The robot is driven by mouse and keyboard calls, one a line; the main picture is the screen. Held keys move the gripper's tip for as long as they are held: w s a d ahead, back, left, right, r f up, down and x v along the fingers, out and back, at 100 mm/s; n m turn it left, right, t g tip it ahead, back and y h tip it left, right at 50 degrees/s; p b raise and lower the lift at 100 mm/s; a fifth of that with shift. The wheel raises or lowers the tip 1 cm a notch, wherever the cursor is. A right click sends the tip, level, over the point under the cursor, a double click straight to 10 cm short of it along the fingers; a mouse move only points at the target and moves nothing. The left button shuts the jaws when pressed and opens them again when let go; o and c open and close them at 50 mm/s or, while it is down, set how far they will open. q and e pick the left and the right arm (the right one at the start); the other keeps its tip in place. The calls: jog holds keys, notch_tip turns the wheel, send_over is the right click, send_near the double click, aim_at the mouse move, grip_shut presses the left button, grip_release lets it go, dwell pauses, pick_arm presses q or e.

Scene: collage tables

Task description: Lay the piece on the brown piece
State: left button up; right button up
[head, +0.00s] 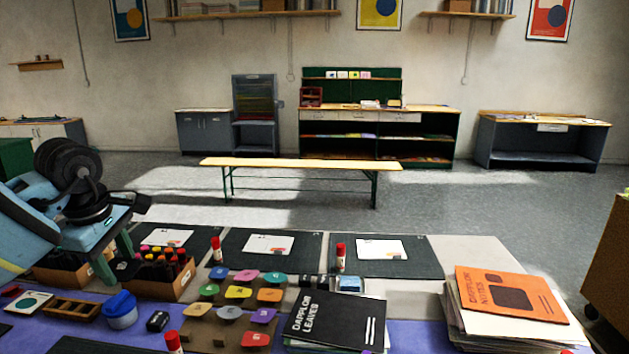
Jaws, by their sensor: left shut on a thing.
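My left gripper (117,267) comes in from the left, with its two grey-green fingers pointing down over the left part of the table, beside a box of markers. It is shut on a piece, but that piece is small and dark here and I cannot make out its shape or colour. My right gripper is not in view.
Around the boards are a glue stick (174,343), a blue-lidded jar (121,312), a marker box (160,286), a black book (334,317) and a stack under an orange notebook (512,292). Black mats with white cards lie behind. A bench (300,163) stands beyond.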

aim_at(117, 274)
pick_arm(q)
jog(key=shift+t, duration=0.5)
jog(key=v, duration=0.4)
jog(key=w+p+v, duration=0.1)
jog(key=v, duration=0.1)
jog(key=shift+r, duration=0.5)
jog(key=shift+f, duration=0.25)
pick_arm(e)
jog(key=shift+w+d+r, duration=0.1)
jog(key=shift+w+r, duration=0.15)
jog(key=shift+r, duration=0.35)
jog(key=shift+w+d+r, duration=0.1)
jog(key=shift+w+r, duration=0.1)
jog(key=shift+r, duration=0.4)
